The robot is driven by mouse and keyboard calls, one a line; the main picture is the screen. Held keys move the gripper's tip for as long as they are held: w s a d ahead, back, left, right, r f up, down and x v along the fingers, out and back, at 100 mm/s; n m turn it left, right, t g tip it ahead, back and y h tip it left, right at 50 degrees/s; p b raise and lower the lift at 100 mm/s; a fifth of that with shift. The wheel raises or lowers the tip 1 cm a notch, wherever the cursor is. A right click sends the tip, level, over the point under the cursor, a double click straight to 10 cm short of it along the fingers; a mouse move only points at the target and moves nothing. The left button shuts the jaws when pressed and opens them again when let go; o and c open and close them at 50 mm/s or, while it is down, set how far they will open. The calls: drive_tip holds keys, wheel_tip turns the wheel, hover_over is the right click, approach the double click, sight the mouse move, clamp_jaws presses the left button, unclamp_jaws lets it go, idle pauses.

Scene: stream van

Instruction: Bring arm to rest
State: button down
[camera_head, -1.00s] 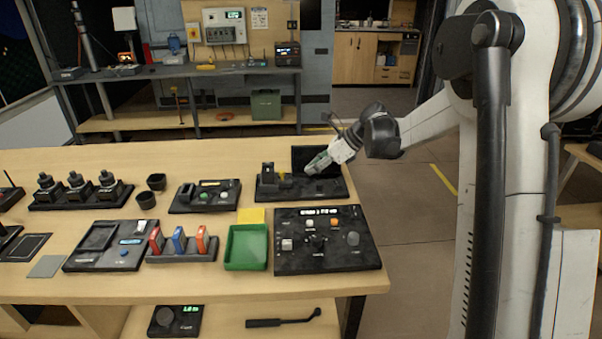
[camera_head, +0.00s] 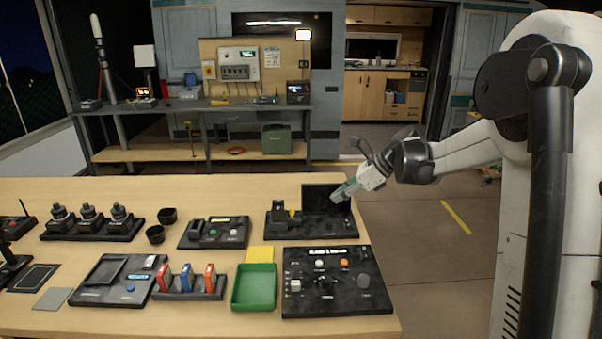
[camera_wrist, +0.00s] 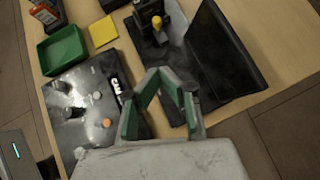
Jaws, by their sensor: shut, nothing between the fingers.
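My arm reaches in from the right in the head view. My gripper (camera_head: 340,194) is shut and empty, above the black stand with a raised dark panel (camera_head: 326,197) at the table's right rear.
The wooden table (camera_head: 215,195) holds a green tray (camera_head: 254,288), a yellow note (camera_head: 260,254), a rack of red, blue and orange blocks (camera_head: 189,282), and black cups (camera_head: 156,235). A grey workbench (camera_head: 200,106) stands behind. Open floor (camera_head: 400,235) lies to the table's right.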

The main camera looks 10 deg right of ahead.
drive_tip(key=s+a+r+n+h, duration=0.1)
drive_tip(key=s+a+r+n, duration=0.15)
drive_tip(key=s, duration=0.35)
drive_tip(key=s+a+r+n+h, duration=0.1)
drive_tip(key=s+a+n+h, duration=0.1)
drive_tip(key=s+n, duration=0.25)
drive_tip(key=s+a+r+n+h, duration=0.1)
drive_tip(key=s+a+r+n, duration=0.15)
drive_tip(key=s, duration=0.45)
drive_tip(key=s+f+n+t+h, duration=0.1)
drive_tip(key=s+f+n+h, duration=0.1)
drive_tip(key=s+n, duration=0.5)
drive_tip(key=s+f+n+t+h, duration=0.2)
drive_tip(key=s+n, duration=0.5)
drive_tip(key=s, duration=0.4)
drive_tip(key=shift+d, duration=0.15)
